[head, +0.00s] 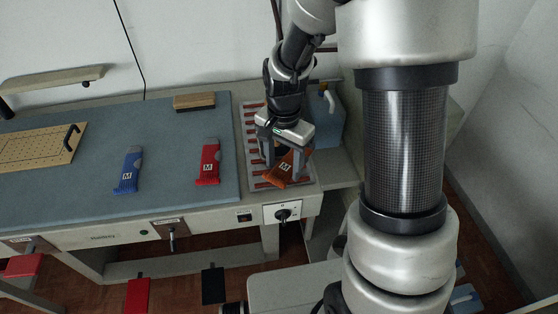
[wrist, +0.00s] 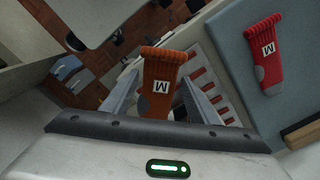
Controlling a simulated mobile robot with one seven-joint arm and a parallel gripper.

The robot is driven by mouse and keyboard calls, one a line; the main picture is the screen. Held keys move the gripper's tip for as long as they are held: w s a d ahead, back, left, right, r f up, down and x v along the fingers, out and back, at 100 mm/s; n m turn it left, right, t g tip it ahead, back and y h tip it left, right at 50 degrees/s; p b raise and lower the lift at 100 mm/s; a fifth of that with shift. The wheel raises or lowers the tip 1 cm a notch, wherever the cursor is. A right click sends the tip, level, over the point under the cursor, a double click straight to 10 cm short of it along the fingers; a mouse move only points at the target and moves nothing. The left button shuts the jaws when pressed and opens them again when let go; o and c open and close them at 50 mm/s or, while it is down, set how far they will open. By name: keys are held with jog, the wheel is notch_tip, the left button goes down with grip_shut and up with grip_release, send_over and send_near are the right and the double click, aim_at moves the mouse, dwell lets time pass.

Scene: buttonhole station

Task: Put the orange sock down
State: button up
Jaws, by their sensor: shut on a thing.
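The orange sock (head: 283,169), with a white M label, hangs between the fingers of my gripper (head: 287,158) in the head view. The gripper is shut on it. In the wrist view the sock (wrist: 161,82) shows between the two fingers (wrist: 158,98), cuff outward. Behind it is a pale rack with red slots (head: 252,141), at the right end of the table. I cannot tell whether the sock touches the rack. A red sock (head: 207,163) and a blue sock (head: 129,170), each with an M label, lie on the blue-grey mat to the left.
The blue-grey mat (head: 165,135) has free room around the two socks. A wooden-backed block (head: 194,101) lies at its back edge. A perforated wooden board (head: 38,146) is at the left. A blue-grey machine (head: 322,118) stands right of the rack. A knob panel (head: 283,213) is on the front edge.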

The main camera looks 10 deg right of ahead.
jog(key=shift+f, duration=3.15)
jog(key=shift+f+b, duration=0.15)
jog(key=shift+b, duration=0.15)
jog(key=o, duration=1)
